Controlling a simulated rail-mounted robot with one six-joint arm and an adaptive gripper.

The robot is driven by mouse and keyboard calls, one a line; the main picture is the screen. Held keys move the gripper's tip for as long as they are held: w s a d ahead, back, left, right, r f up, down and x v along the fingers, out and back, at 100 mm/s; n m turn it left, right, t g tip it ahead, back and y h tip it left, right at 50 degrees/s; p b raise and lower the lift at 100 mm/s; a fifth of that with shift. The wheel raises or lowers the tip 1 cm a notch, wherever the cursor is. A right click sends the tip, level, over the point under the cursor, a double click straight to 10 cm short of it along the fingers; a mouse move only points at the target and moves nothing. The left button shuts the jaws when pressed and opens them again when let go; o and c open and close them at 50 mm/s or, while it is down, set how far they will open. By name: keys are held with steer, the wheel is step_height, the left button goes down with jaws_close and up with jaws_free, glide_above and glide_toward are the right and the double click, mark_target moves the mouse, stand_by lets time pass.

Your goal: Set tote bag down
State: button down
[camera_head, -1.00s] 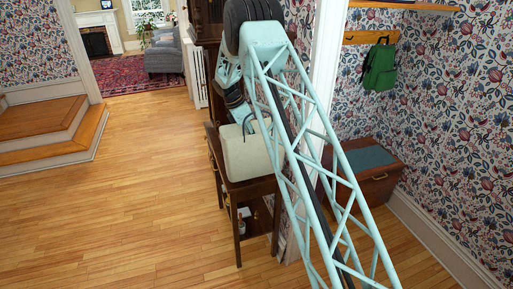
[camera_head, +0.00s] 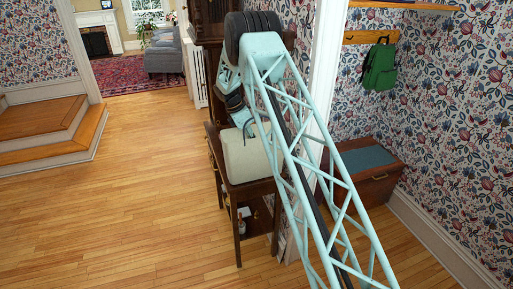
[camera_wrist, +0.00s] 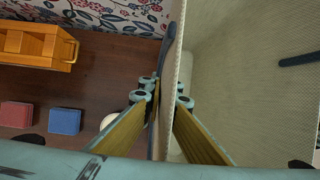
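The cream tote bag (camera_head: 245,158) is upright at the dark wooden side table (camera_head: 250,190); I cannot tell whether its base touches the top. In the wrist view the bag's near wall (camera_wrist: 178,60) runs between my gripper's fingers (camera_wrist: 166,95), with a dark strap handle (camera_wrist: 169,40) beside it. The fingers are closed in on the wall and strap from both sides. The bag's pale inside and a second dark strap (camera_wrist: 298,60) show at right. In the head view my arm hides the gripper tips.
In the wrist view, an orange wooden holder (camera_wrist: 35,47), a red block (camera_wrist: 16,114) and a blue block (camera_wrist: 65,118) sit on the brown surface left of the bag. A white round thing (camera_wrist: 108,122) is partly hidden by a finger. Open floor (camera_head: 120,210) lies left of the table.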

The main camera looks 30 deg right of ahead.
steer(key=shift+f, duration=0.3)
steer(key=c, duration=2.9)
jaws_free()
steer(key=shift+r, duration=0.2)
steer(key=shift+v, duration=5.95)
steer(key=shift+o, duration=0.6)
